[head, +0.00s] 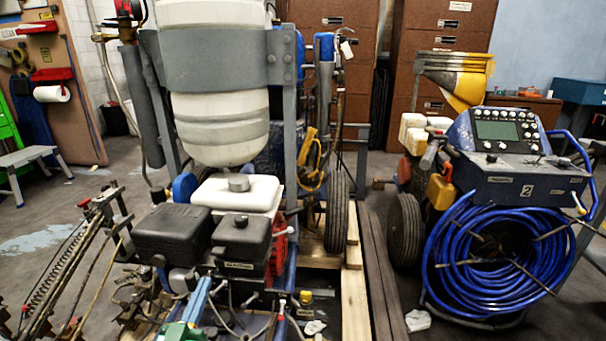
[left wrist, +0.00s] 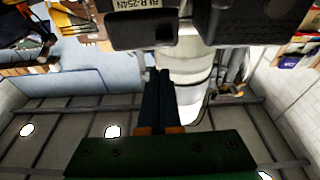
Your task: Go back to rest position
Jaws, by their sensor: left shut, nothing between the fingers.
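My left gripper (head: 206,281) shows at the bottom of the head view, left of centre, with its teal fingers and green body in front of the line striper's engine (head: 240,240). In the left wrist view its two dark blue fingers (left wrist: 160,73) lie together, shut and empty. The line striper (head: 225,55) has a large white tank in a grey band, a white fuel tank and black engine covers. I cannot tell whether the fingers touch the machine. My right gripper is in neither view.
A second machine with a coiled blue hose (head: 490,262) stands at the right. Wooden pallet boards (head: 354,290) lie between the machines. Brown cabinets (head: 440,35) stand behind. A small step stool (head: 28,160) is at the left. Springs and rods (head: 62,265) are close at lower left.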

